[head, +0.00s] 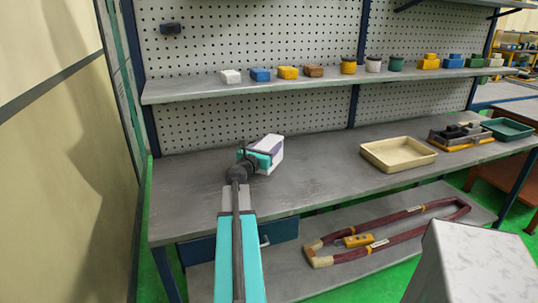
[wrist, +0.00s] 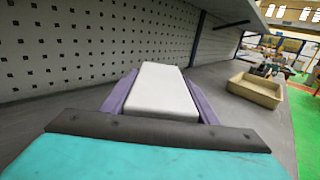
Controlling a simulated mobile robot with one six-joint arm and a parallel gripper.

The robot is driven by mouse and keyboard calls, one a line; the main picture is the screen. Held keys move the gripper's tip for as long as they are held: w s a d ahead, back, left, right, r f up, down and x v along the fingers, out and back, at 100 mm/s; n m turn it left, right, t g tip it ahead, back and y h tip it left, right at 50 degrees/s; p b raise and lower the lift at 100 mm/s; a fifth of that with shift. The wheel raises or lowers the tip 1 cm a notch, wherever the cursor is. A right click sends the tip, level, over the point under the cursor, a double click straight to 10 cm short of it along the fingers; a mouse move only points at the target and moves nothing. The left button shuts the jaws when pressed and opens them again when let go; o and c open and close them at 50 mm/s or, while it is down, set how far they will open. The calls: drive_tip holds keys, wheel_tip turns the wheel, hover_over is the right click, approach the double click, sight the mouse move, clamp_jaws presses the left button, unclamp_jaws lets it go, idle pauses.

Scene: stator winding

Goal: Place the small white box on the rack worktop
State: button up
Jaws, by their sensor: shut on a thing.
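My gripper (head: 262,157) is shut on a white box (head: 274,146), over the left part of the grey rack worktop (head: 330,172). In the wrist view the white box (wrist: 163,92) lies between two purple fingers, one along each side. The box's long axis points away from the wrist. I cannot tell whether its underside touches the worktop. The teal gripper body hides the near end of the box.
An upper shelf (head: 200,91) holds a small white block (head: 231,76) and several coloured items. A cream tray (head: 398,153) stands on the worktop to the right. The worktop between box and tray is clear. A pegboard (head: 240,125) closes the back.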

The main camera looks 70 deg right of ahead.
drive_tip(key=shift+s+a, duration=0.25)
drive_tip(key=shift+a, duration=0.15)
drive_tip(key=shift+d+f, duration=0.15)
drive_tip(key=shift+f, duration=1.6)
drive_tip(key=shift+f, duration=0.1)
drive_tip(key=o, duration=1.4)
drive_tip(key=shift+w+a+b, duration=0.2)
drive_tip(key=shift+a+b, duration=0.05)
drive_tip(key=shift+a, duration=1.75)
drive_tip(key=shift+w+a+b, duration=0.25)
drive_tip(key=shift+a+b, duration=0.05)
drive_tip(key=shift+a, duration=1.7)
drive_tip(key=shift+w+a+b, duration=0.2)
drive_tip(key=shift+a+b, duration=0.05)
drive_tip(key=shift+a, duration=1.75)
